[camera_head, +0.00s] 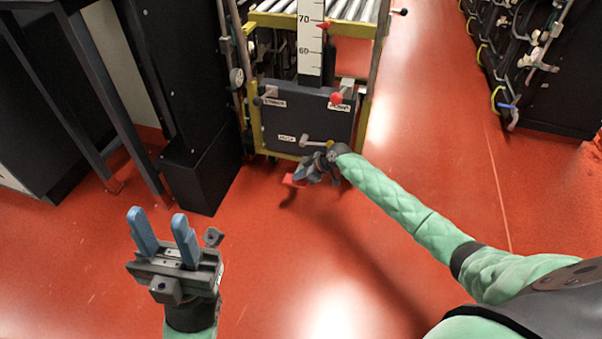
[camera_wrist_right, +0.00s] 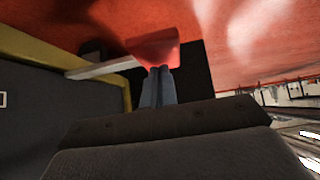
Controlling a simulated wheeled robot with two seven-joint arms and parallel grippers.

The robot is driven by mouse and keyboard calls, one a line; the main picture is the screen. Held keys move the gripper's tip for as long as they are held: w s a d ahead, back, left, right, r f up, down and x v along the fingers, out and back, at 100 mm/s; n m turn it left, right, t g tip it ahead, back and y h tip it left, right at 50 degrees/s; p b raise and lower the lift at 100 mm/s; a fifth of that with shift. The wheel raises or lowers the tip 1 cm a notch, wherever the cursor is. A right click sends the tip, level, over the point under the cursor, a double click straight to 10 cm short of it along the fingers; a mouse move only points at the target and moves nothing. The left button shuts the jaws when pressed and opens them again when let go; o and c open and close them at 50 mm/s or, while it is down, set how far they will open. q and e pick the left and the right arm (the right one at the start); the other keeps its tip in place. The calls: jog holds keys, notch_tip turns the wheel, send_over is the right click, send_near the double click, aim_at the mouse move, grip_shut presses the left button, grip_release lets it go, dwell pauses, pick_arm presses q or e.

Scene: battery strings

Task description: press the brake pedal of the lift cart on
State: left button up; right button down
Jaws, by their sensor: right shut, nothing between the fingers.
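The lift cart (camera_head: 341,122) stands at the top centre in the head view, with a dark front panel, yellow frame and roller top. Its red brake pedal (camera_head: 292,181) sits low at the front, near the floor. In the right wrist view the red pedal (camera_wrist_right: 153,50) is on a pale lever (camera_wrist_right: 104,68), right at my fingertips. My right gripper (camera_wrist_right: 157,82) is shut and empty, its blue fingertips at the pedal's edge; contact is hard to tell. It also shows in the head view (camera_head: 306,174), partly hidden by its wrist. My left gripper (camera_head: 163,234) is open and empty, away from the cart.
A black cabinet (camera_head: 195,120) stands left of the cart, with dark table legs (camera_head: 100,95) beside it. A dark rack (camera_head: 540,75) stands at the upper right. The red floor (camera_head: 420,150) between cart and rack is clear.

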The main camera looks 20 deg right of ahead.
aim_at(302, 183)
jog(key=shift+f, duration=0.1)
jog(key=shift+f, duration=0.1)
dwell(0.3)
jog(key=shift+s+a+f+n+t+h, duration=0.1)
jog(key=shift+f+n+t+h, duration=0.1)
jog(key=shift+f, duration=0.15)
jog(key=shift+s+a+f+n+t+h, duration=0.1)
jog(key=shift+f+t, duration=0.1)
jog(key=shift+f, duration=0.15)
notch_tip(302, 183, down, 2)
jog(key=shift+f+n+t+h, duration=0.2)
jog(key=shift+n+t+h, duration=0.2)
jog(key=shift+t, duration=0.3)
jog(key=f, duration=0.3)
jog(key=shift+w+d+n+t, duration=0.15)
jog(key=shift+d+n+t, duration=0.15)
jog(key=shift+t, duration=0.1)
jog(key=shift+h+b, duration=0.3)
